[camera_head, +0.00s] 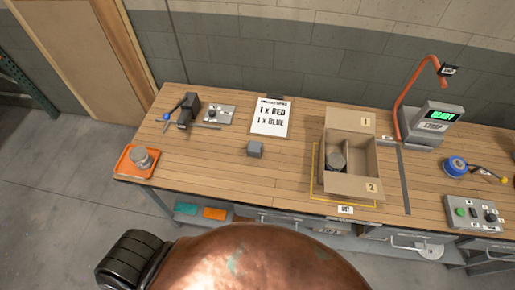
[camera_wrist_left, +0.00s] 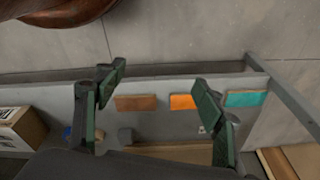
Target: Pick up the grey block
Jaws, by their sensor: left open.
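The grey block (camera_head: 255,149) is a small cube on the wooden workbench (camera_head: 225,165), a little below the clipboard and left of the cardboard box. Nothing touches it. My left gripper (camera_wrist_left: 160,82) shows in the left wrist view, its two green-padded fingers wide apart with nothing between them. It faces the lower shelf and the floor by the bench, and the grey block is not seen in that view. Neither gripper can be made out in the head view.
An open cardboard box (camera_head: 375,158) holds a round can. An orange tray (camera_head: 124,163) with a metal jar sits at the left edge. A clipboard (camera_head: 270,117) lies behind the block. A control box (camera_head: 470,212) stands right. Bench around the block is clear.

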